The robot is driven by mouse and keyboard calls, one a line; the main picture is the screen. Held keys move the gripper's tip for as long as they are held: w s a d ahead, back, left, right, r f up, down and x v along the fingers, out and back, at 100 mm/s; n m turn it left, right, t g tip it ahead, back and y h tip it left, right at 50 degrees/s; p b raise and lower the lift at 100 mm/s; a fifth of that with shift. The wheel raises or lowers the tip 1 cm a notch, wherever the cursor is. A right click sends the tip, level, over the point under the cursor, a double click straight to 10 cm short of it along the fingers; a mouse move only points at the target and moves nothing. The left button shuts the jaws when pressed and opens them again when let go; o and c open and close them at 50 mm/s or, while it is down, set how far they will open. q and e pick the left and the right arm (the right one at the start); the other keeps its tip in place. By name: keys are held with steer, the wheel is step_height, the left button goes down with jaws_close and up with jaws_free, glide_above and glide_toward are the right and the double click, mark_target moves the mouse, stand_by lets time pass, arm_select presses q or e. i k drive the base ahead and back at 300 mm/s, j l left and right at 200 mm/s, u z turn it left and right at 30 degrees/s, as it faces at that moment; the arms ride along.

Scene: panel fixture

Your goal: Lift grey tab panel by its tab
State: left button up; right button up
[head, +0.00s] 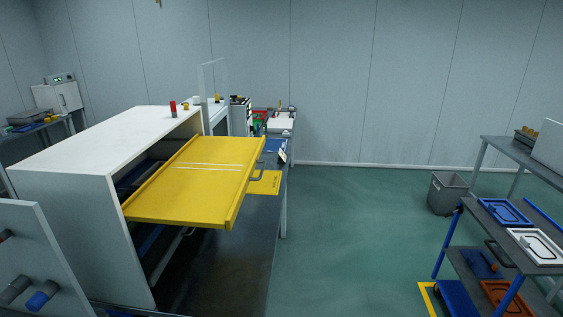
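Neither of my grippers shows in the head view. I cannot identify a grey panel with a tab for certain. A pale grey panel (40,238) stands tilted at the lower left, with a dark knob and a blue knob (43,295) on its face; no tab shows on it. A thin, pale upright panel (206,85) stands behind the white cabinet (75,152).
A dark bench (235,262) runs under the yellow panel, with a yellow plate (264,183) at its far end. A blue-legged cart (483,249) with blue, white and orange panels stands at the right. A grey bin (447,192) stands behind it. The green floor (350,225) between is clear.

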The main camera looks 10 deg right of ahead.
mark_target(538, 247)
steer(key=l, duration=0.4)
steer(key=z, duration=2.1)
steer(key=i+j, duration=0.25)
steer(key=i, duration=0.4)
steer(key=i+j+u, duration=0.1)
steer(key=i, duration=0.5)
steer(key=i+j, duration=0.3)
steer(key=i, duration=0.35)
steer(key=i+j, duration=0.2)
steer(key=i, duration=0.45)
steer(key=i+j+u, duration=0.1)
steer(key=i, duration=0.55)
steer(key=j, duration=0.1)
